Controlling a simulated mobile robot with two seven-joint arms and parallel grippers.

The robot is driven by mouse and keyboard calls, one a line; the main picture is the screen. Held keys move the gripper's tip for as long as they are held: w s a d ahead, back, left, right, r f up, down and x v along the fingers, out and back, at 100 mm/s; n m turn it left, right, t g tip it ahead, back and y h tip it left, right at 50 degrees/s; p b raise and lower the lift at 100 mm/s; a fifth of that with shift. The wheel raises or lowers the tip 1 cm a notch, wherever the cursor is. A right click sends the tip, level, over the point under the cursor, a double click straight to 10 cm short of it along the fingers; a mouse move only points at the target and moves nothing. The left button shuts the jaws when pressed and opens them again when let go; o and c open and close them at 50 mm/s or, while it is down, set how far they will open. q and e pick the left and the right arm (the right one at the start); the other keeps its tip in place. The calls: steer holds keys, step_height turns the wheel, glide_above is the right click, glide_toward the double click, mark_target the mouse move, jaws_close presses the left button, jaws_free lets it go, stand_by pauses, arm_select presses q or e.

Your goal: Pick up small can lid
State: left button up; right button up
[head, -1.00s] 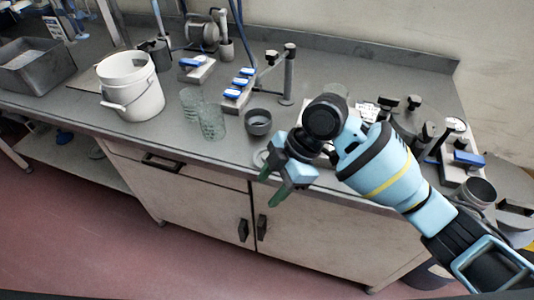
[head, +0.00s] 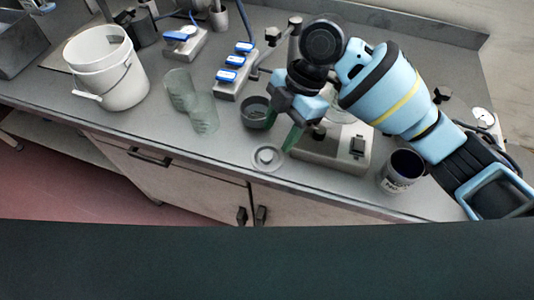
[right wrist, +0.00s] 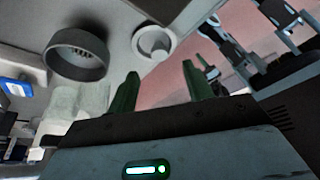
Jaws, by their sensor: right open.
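The small can lid (head: 267,158) is a pale round disc with a raised ring. It lies flat near the front edge of the grey bench. It also shows in the right wrist view (right wrist: 153,41), beyond the fingertips. My right gripper (head: 279,133) is open and empty, its green fingers angled down just above and beside the lid, apart from it. Both fingers show in the right wrist view (right wrist: 159,72). My left gripper is in neither view.
A dark round bowl (head: 255,113) stands close behind the lid, with two clear beakers (head: 203,114) to its left. A white bucket (head: 118,80) is farther left. A dark cup (head: 401,171) stands at right. The bench front edge (head: 210,164) is near the lid.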

mark_target(267, 155)
steer(key=shift+s+a+f, duration=0.1)
steer(key=shift+a+f, duration=0.05)
steer(key=shift+f, duration=0.4)
steer(key=shift+a+f, duration=0.1)
steer(key=shift+f, duration=0.15)
steer(key=shift+x, duration=2.4)
steer(key=c, duration=1.1)
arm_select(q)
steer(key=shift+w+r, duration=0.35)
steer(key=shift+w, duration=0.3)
arm_select(e)
steer(key=shift+o, duration=0.2)
steer(key=shift+r, duration=0.2)
